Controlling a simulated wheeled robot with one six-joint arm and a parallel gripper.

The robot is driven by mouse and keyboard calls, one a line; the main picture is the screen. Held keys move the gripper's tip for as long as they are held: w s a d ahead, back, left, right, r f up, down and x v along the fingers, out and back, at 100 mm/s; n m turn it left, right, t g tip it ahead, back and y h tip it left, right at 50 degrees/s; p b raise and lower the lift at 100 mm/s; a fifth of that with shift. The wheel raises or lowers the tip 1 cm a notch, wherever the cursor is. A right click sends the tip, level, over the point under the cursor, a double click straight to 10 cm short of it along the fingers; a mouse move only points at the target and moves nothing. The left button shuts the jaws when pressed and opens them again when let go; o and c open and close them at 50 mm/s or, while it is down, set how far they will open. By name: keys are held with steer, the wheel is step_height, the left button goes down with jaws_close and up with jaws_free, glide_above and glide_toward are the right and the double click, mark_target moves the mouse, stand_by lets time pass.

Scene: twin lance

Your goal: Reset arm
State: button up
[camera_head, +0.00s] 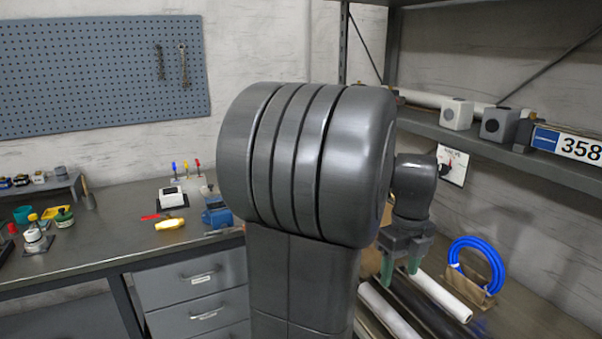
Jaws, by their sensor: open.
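My arm's large grey link (305,165) fills the middle of the view and hides much of what is behind it. My gripper (401,267) shows just right of that link, pointing down, with two green fingertips apart. It is open, and I see nothing between the fingertips. It hangs in front of or above white and black rolls (440,296) at the lower right; the exact gap cannot be told.
A blue coiled hose (476,262) is right of my gripper. A grey shelf (470,145) above holds small boxes (456,113) and a sign reading 358 (568,143). The workbench (110,245) at left carries several small tools. A pegboard (100,75) hangs behind it.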

mark_target(392, 312)
step_height(392, 312, down, 12)
steer(key=shift+r, duration=0.35)
steer(key=shift+r+p, duration=0.8)
steer(key=shift+r, duration=0.2)
steer(key=shift+f, duration=0.15)
